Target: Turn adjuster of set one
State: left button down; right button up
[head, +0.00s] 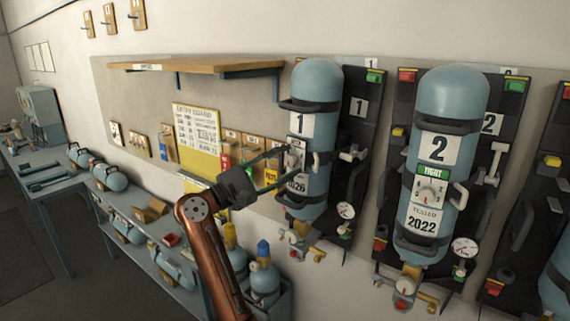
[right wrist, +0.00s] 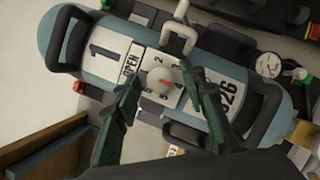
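Set one is a blue-grey cylinder (head: 318,80) with a white "1" label, upright on a dark wall board. It also shows lying across the right wrist view (right wrist: 98,48). Its adjuster (right wrist: 165,80) is a round pale knob with a red mark, on a white numbered dial beside a plate reading "OPEN". In the head view my gripper partly covers this dial. My right gripper (head: 284,166) is in front of set one, fingers spread. In the right wrist view the fingers (right wrist: 165,72) stand on either side of the knob, with gaps visible; contact is unclear. My left gripper is out of view.
Set two (head: 447,95), with a "TIGHT" plate and its own dial, hangs to the right. A wooden shelf (head: 200,66) juts out to the left of set one. Small cylinders (head: 264,281) stand below, and a bench (head: 150,230) holds more at the left.

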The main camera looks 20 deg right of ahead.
jog(key=v, duration=1.2)
jog(key=shift+d+f, duration=0.1)
